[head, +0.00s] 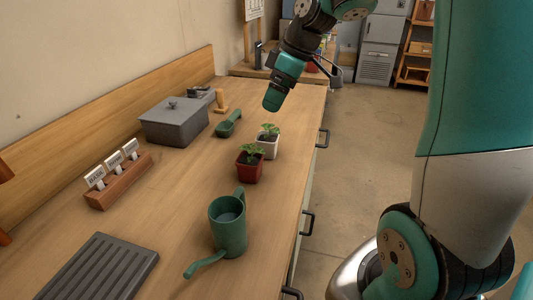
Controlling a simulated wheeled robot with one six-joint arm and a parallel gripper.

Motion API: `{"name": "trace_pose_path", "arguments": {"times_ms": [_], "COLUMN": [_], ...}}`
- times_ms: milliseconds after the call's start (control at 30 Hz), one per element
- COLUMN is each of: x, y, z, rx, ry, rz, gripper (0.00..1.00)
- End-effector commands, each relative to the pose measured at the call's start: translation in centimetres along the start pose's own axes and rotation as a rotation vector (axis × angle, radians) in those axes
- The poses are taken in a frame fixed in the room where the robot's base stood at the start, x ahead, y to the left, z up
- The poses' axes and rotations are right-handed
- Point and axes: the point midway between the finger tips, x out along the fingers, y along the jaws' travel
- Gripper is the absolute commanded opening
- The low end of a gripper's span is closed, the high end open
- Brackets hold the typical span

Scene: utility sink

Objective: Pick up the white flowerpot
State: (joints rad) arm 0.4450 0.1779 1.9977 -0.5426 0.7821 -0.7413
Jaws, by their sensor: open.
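The white flowerpot (267,149) stands upright on the wooden bench, near its right edge, with a small green plant in it. The red flowerpot (249,173) stands just in front and partly overlaps it in the picture. My gripper (335,76) is a dark grey shape at the end of my arm, beyond the white pot and higher in the picture. It is open and apart from the pot. My wrist hides part of it, and its fingertips are hard to make out.
A green watering can (229,228) stands nearer on the bench. A grey lidded box (175,122), green scoop (229,124) and wooden label holder (119,181) lie left. A dark ribbed tray (100,268) is at the front. Open floor (365,150) lies right of the bench.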

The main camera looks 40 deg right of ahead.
Motion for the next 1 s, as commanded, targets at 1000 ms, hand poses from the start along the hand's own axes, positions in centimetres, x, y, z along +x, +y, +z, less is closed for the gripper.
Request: {"name": "trace_pose_path", "arguments": {"times_ms": [1000], "x": [12.9], "y": [6.3], "z": [3.5], "rx": [-0.027], "ry": [0.006], "rz": [0.045], "gripper": [0.93]}}
